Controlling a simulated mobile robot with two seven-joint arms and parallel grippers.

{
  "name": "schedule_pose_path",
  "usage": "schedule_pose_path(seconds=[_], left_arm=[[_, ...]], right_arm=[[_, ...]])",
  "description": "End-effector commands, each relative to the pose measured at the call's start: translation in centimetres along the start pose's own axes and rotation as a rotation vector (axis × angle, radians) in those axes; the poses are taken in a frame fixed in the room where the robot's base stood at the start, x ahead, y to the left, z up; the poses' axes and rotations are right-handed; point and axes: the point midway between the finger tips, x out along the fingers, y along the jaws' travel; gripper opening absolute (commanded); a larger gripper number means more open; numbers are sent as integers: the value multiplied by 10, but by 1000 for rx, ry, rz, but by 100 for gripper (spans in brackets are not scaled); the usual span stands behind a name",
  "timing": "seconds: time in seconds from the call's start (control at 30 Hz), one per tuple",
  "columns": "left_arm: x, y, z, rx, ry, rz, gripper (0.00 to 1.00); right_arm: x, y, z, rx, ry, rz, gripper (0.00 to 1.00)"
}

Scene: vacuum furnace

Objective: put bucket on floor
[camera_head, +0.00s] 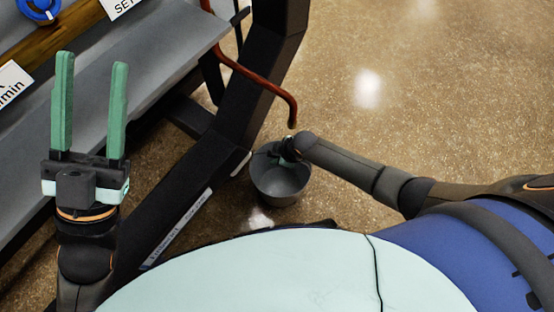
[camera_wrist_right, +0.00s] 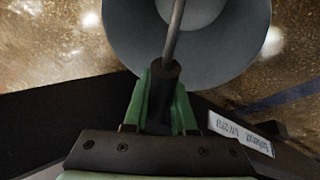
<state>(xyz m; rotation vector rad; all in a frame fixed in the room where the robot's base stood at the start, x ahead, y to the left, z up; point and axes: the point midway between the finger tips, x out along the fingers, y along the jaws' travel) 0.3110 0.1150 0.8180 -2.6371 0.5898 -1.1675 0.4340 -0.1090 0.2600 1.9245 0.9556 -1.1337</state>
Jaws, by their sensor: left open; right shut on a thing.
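The grey bucket (camera_head: 280,178) is low down near the floor, beside the black frame, in the head view. I cannot tell whether its base touches the floor. My right gripper (camera_head: 287,150) is at the bucket's upper rim, shut on its handle. In the right wrist view the green fingers of my right gripper (camera_wrist_right: 162,100) close around the dark grip of the handle (camera_wrist_right: 163,75), with the bucket (camera_wrist_right: 215,50) beyond it. My left gripper (camera_head: 90,105) is open and empty at the left, pointing up, in front of the grey furnace bench.
The black frame leg (camera_head: 190,165) with a white label runs diagonally just left of the bucket. A copper-coloured pipe (camera_head: 265,83) ends above the bucket. The speckled brown floor (camera_head: 440,90) is clear to the right.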

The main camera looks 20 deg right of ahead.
Motion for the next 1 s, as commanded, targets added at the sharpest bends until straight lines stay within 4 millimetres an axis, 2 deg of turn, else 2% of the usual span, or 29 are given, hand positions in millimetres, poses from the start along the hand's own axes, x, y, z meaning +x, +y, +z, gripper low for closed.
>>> schedule_pose_path(seconds=[0.03, 0.1, 0.5, 0.53, 0.7, 0.77, 1.0], left_arm=[[-7, 4, 8, 0, -7, 0, 50], [-8, 6, 10, 1, -12, -1, 50], [-8, 6, 10, -2, -10, -3, 50], [-7, 6, 10, -2, -11, -3, 50], [-7, 6, 9, 0, -11, -2, 50], [-7, 6, 10, 1, -11, -2, 50], [-8, 5, 9, 5, -11, 2, 50]], right_arm=[[8, 0, 2, -1, 4, 2, 0], [9, 0, 2, -2, 5, 2, 0], [12, -1, 3, -2, 4, 2, 0], [11, -1, 4, -2, 2, 1, 28], [11, -2, 4, -2, 1, 0, 47], [11, -2, 4, -2, 1, 0, 54], [10, -2, 4, -2, 1, 0, 54]])
